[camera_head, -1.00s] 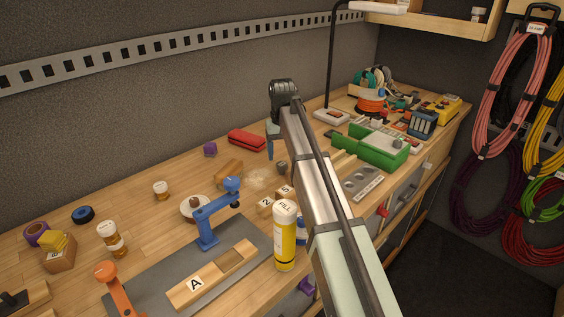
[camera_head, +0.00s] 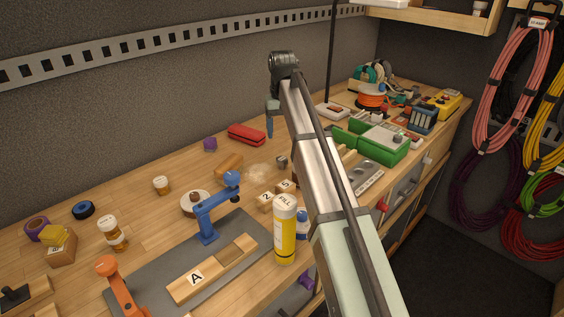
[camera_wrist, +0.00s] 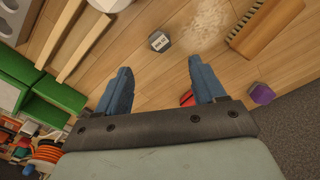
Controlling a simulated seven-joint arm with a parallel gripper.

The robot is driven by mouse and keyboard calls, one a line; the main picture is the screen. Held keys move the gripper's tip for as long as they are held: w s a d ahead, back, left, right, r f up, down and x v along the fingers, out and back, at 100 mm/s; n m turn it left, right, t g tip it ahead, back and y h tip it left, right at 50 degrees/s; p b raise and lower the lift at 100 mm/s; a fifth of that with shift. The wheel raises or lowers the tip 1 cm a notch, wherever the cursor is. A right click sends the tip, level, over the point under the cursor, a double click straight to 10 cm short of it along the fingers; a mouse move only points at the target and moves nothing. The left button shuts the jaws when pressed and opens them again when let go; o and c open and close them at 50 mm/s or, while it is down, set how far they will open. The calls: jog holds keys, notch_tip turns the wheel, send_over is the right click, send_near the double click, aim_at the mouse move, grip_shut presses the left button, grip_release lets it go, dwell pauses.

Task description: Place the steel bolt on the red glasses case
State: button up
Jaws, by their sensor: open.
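The steel bolt (camera_head: 282,161) stands on the bench as a small grey hex piece. In the wrist view its labelled hex head (camera_wrist: 160,41) lies beyond the fingertips, apart from them. The red glasses case (camera_head: 246,134) lies on the bench near the back wall, left of my gripper in the head view. In the wrist view a bit of the case (camera_wrist: 186,98) shows beside the right finger; most of it is hidden. My gripper (camera_head: 270,128) has blue fingers pointing down and is above the bench. The wrist view shows my gripper (camera_wrist: 160,66) open, with nothing between the fingertips.
A wooden brush (camera_head: 229,165) and a purple block (camera_head: 210,144) are nearby, left of the bolt. Numbered wooden blocks (camera_head: 266,201) and a yellow bottle (camera_head: 285,232) stand in front. Bench between case and brush is clear.

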jog(key=t+y, duration=0.1)
jog(key=t, duration=0.3)
send_near(282, 159)
jog(key=x, duration=0.5)
jog(key=shift+d+f, duration=0.2)
jog(key=shift+d, duration=0.2)
jog(key=shift+a+x, duration=0.2)
jog(key=shift+x, duration=1.1)
jog(key=shift+a+x, duration=0.2)
jog(key=shift+x, duration=1.15)
jog(key=shift+r, duration=0.2)
jog(key=c, duration=1.2)
